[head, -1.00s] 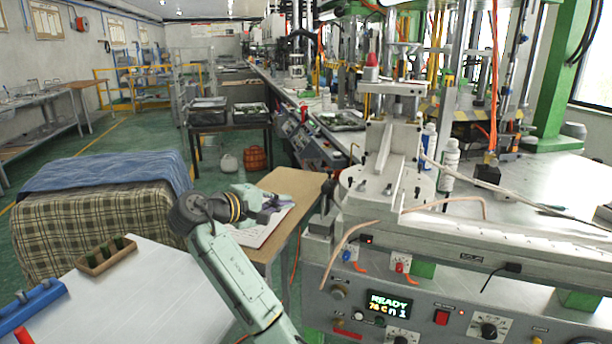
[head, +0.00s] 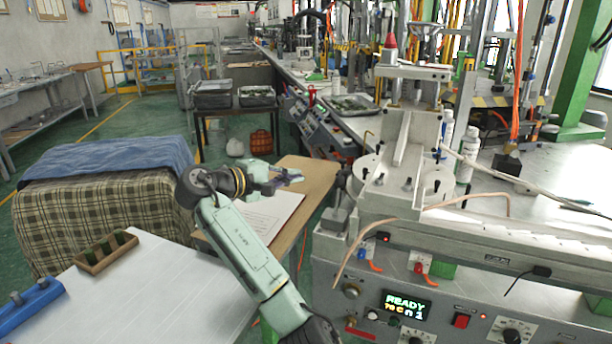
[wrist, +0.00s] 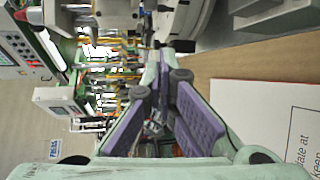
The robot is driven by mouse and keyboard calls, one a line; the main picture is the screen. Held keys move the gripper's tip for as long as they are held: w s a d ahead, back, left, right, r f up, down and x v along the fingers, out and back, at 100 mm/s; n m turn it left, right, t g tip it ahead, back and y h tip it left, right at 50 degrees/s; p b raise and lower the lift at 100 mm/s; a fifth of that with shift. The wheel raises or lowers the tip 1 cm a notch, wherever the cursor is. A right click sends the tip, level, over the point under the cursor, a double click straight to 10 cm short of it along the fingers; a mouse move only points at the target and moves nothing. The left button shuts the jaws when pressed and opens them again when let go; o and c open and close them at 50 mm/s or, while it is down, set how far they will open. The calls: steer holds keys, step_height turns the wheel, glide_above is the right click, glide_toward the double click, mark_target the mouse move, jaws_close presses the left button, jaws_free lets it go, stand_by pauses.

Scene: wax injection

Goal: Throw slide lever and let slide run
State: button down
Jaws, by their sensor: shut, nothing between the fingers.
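The wax injection machine (head: 470,262) stands at the right, with a slide block (head: 407,140) on a round plate (head: 390,195) on top. Its front has a blue knob (head: 361,254), a red knob (head: 419,268) and a red bar (head: 360,333) low at the left. I cannot tell which of these is the slide lever. My gripper (head: 290,178) is empty and shut, left of the machine and above the brown table, apart from every control. In the wrist view its purple-padded fingers (wrist: 165,72) converge toward the tips.
The brown table (head: 318,175) holds a white sheet (head: 272,214). A display (head: 405,304) reads READY. A white table (head: 165,290) at lower left holds a wooden block tray (head: 107,251) and a blue rack (head: 30,305). A hose (head: 350,245) hangs over the machine's front left.

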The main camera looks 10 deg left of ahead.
mark_target(338, 196)
steer(key=x, duration=0.8)
steer(key=shift+w+d, duration=0.1)
steer(key=shift+d, duration=0.5)
steer(key=shift+s+d+r+b, duration=0.15)
steer(key=shift+s+d, duration=0.1)
steer(key=shift+s, duration=0.25)
steer(key=shift+s+d+b, duration=0.1)
steer(key=shift+s+d, duration=0.15)
steer(key=shift+s, duration=0.25)
steer(key=shift+s+d+r+b, duration=0.15)
steer(key=shift+s+d, duration=0.1)
steer(key=shift+s, duration=0.25)
steer(key=shift+f, duration=0.15)
